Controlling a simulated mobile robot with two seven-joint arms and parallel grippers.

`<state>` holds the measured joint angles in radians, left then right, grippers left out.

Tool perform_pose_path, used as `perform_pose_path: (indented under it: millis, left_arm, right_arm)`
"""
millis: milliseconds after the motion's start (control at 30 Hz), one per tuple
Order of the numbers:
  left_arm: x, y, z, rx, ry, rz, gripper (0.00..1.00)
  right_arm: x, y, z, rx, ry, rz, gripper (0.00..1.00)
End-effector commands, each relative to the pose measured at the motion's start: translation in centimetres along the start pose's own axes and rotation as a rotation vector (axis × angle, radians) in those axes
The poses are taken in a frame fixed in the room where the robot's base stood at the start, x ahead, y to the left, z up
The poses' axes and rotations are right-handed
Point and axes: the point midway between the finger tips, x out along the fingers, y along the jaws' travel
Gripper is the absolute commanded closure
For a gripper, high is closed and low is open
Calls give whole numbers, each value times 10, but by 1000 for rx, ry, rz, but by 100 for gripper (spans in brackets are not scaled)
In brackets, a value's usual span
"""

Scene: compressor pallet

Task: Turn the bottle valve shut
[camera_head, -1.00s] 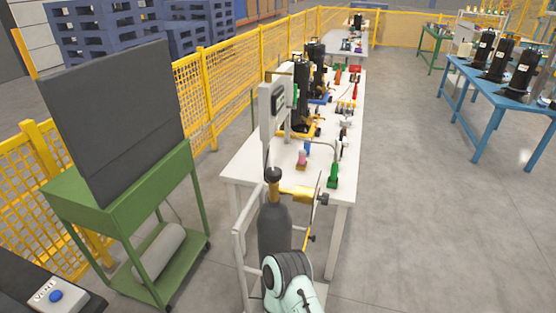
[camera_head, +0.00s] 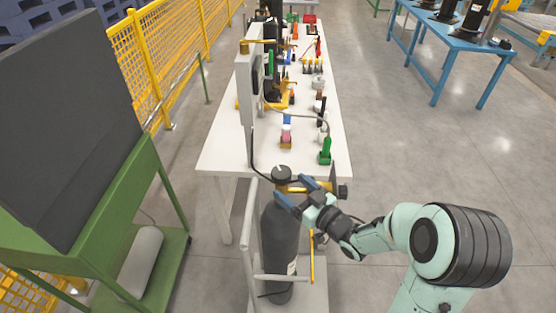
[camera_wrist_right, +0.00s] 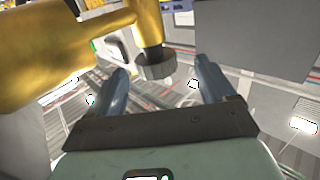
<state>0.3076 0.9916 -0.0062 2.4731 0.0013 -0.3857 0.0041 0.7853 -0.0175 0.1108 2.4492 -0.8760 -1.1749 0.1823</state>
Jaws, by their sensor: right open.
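The dark grey gas bottle (camera_head: 279,238) stands upright in a light-grey frame at the front end of the white table. A black valve knob (camera_head: 282,174) tops it, and a brass fitting (camera_head: 291,188) runs to the right below the knob. My right gripper (camera_head: 296,190) reaches in from the right at the bottle's neck, blue fingers apart and partly covering the fitting. In the right wrist view a dark ribbed knob (camera_wrist_right: 156,66) on a brass stem lies between the open fingers (camera_wrist_right: 160,72), with no clear contact. My left gripper is not in view.
The white table (camera_head: 228,150) holds a grey panel post (camera_head: 247,90), a green bottle-shaped part (camera_head: 325,152) and several fittings. A green stand (camera_head: 95,237) with a dark board is on the left. A blue table (camera_head: 455,50) is far right.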

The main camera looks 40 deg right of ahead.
Motion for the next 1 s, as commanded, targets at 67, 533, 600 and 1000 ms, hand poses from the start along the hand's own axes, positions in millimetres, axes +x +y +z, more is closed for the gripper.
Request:
perform_pose_path:
  millis: [67, 533, 600, 1000]
  left_arm:
    - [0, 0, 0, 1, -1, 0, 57]
    - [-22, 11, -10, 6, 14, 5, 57]
    - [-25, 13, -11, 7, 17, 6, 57]
    - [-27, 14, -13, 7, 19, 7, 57]
  right_arm:
    - [-1, 0, -5, -11, 11, -4, 17]
    - [56, -1, -12, -14, 20, -9, 17]
    - [64, -1, -12, -14, 20, -8, 17]
    - [74, -1, -9, -16, 17, -7, 17]
